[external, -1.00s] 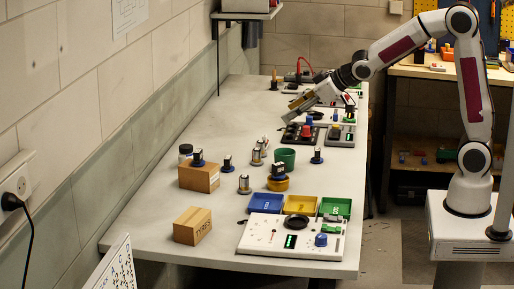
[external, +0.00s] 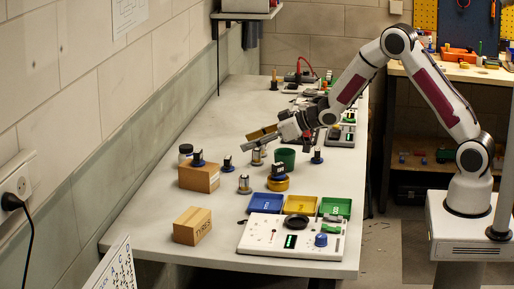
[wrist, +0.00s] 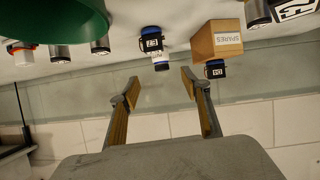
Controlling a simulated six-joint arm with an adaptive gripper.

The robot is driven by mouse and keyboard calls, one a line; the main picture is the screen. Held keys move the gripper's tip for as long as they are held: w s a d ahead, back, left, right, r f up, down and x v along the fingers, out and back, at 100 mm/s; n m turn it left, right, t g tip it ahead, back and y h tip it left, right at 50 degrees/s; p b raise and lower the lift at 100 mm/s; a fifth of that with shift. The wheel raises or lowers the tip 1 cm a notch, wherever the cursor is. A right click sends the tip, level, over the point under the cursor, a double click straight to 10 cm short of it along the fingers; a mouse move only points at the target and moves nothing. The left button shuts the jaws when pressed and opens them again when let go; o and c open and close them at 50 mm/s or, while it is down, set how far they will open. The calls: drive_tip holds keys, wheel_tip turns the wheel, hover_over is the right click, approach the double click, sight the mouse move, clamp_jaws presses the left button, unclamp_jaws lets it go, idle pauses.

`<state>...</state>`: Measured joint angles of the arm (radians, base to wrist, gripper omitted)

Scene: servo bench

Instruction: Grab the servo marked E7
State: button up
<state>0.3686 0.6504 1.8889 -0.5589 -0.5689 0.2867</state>
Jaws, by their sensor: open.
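The servo marked E7 (wrist: 151,40) is a dark block with a blue base, upside down in the wrist view, just above the gap between my fingertips in the picture. In the external view it appears to be the small servo (external: 227,163) standing on the bench beside a cardboard box. My gripper (wrist: 160,86) is open and empty, its two tan-padded fingers apart. In the external view my gripper (external: 262,133) hangs above the bench, beyond and right of that servo. Nothing covers the E7 label.
A box marked SPARES (wrist: 215,40) carries another servo (wrist: 215,70). A white jar (wrist: 160,62) stands behind E7. A green cup (external: 285,158) and metal cylinders (external: 257,155) stand close to my gripper. Coloured trays (external: 265,203) are at the front.

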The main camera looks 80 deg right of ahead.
approach(226, 157)
drive_tip(key=shift+w+f+t+y, duration=0.4)
drive_tip(key=shift+w+f, duration=0.45)
drive_tip(key=shift+f, duration=0.2)
drive_tip(key=shift+w, duration=0.1)
drive_tip(key=shift+x, duration=1.2)
drive_tip(key=shift+f, duration=0.1)
drive_tip(key=shift+d+x, duration=0.2)
drive_tip(key=shift+x, duration=2.35)
drive_tip(key=shift+f, duration=0.1)
drive_tip(key=c, duration=1.2)
